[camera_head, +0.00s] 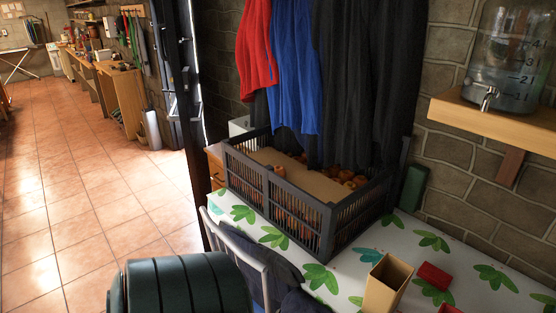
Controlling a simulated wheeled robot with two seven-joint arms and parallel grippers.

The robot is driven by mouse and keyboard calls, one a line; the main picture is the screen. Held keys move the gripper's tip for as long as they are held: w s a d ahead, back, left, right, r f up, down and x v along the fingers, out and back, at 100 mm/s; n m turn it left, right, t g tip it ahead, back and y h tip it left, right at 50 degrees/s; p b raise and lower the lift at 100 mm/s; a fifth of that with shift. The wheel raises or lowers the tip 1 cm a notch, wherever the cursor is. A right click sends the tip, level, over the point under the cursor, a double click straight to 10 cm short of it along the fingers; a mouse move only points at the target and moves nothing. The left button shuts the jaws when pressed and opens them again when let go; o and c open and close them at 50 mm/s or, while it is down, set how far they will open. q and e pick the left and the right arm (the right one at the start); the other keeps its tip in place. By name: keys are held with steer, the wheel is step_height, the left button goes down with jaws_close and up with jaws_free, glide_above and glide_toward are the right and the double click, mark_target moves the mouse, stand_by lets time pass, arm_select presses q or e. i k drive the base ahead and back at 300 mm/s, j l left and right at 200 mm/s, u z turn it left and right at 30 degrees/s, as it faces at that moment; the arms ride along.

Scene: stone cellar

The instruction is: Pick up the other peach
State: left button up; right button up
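A black slatted crate (328,228) stands on a table (345,265) with a white leaf-patterned cover. Several small orange-red round fruits, which look like peaches (345,175), lie inside along the crate's far right part. More orange shows dimly through the slats. A brown cardboard sheet (300,183) covers much of the crate's inside and hides what is under it. I cannot tell one particular peach apart from the others. Neither of my grippers is in view.
Red, blue and black clothes (293,70) hang low over the crate's back. An open tan box (387,283) and red items (434,276) are on the table's front right. A chair (245,250) and a dark green ribbed object (185,285) stand in front. Tiled floor is clear at left.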

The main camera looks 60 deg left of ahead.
mark_target(280, 169)
steer(key=u, duration=0.4)
steer(key=j+u, duration=0.1)
steer(key=u, duration=0.7)
steer(key=i+u, duration=0.1)
steer(key=u, duration=0.35)
steer(key=j+u, duration=0.1)
steer(key=u, duration=0.3)
steer(key=i+j+z, duration=0.1)
steer(key=z, duration=0.4)
steer(key=j+z, duration=0.15)
steer(key=z, duration=0.35)
steer(key=j+z, duration=0.2)
steer(key=z, duration=0.3)
steer(key=j+z, duration=0.2)
steer(key=j, duration=0.3)
steer(key=j+z, duration=0.2)
steer(key=j, duration=0.3)
steer(key=k+j+z, duration=0.25)
steer(key=j, duration=0.2)
steer(key=j+z, duration=0.2)
steer(key=j, duration=0.3)
steer(key=k+j, duration=0.15)
steer(key=j, duration=0.25)
steer(key=k+j, duration=0.15)
steer(key=j, duration=0.25)
steer(key=k+j, duration=0.15)
steer(key=j, duration=0.25)
